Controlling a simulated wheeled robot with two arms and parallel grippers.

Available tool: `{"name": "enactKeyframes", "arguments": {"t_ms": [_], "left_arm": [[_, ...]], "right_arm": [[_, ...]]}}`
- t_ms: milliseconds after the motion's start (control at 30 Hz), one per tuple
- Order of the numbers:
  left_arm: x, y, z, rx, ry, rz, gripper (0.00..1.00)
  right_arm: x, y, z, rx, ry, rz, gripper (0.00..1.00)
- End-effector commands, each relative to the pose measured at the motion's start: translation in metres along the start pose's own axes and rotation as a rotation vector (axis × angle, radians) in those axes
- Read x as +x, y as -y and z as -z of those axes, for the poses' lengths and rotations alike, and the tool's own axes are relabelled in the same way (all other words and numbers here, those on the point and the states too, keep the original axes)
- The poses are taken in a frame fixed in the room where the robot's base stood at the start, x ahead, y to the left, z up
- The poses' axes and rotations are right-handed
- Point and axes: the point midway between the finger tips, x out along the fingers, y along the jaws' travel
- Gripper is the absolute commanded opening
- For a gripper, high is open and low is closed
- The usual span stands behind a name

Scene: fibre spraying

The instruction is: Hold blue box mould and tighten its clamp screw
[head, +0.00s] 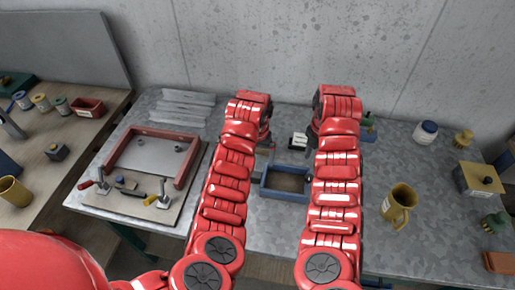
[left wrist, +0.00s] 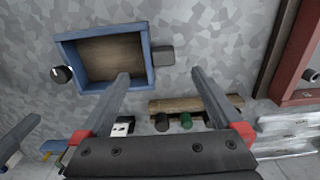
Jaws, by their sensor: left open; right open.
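The blue box mould (head: 285,195) lies on the grey table between my two forearms. In the left wrist view the mould (left wrist: 103,35) is an open blue frame with a brown inside. A black knob (left wrist: 62,74), apparently its clamp screw, sticks out on one side, and a grey block (left wrist: 163,56) sits on the opposite side. My left gripper (left wrist: 161,75) is open and empty, with one finger overlapping the mould's corner in view; contact cannot be told. My right gripper (head: 313,136) hangs beyond the mould, partly hidden by its arm; one finger shows in the left wrist view.
A red frame (head: 158,133) on a board with toggle clamps stands at left. A yellow mug (head: 398,206) and a white jar (head: 426,132) stand at right. A wooden rack (left wrist: 190,105) with dark and green pieces lies beyond the mould.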

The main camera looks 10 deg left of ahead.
Motion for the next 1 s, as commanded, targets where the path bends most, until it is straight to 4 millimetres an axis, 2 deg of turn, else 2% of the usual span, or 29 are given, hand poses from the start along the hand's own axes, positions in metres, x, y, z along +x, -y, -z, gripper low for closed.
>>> {"name": "enactKeyframes", "arguments": {"t_ms": [200, 400, 633, 1000], "left_arm": [[0.049, -0.001, -0.001, 0.001, 0.004, 0.001, 1.0], [0.084, -0.001, 0.0, -0.002, 0.002, -0.001, 1.0], [0.103, 0.0, 0.0, -0.001, -0.001, 0.001, 1.0], [0.107, 0.0, 0.0, 0.001, -0.002, 0.002, 0.98]], "right_arm": [[0.0, 0.0, 0.0, 0.0, 0.0, 0.0, 0.5], [0.0, 0.0, 0.0, 0.0, 0.0, 0.0, 0.5], [0.0, 0.0, 0.0, 0.0, 0.0, 0.0, 0.5], [0.0, 0.0, 0.0, 0.0, 0.0, 0.0, 0.5]]}}
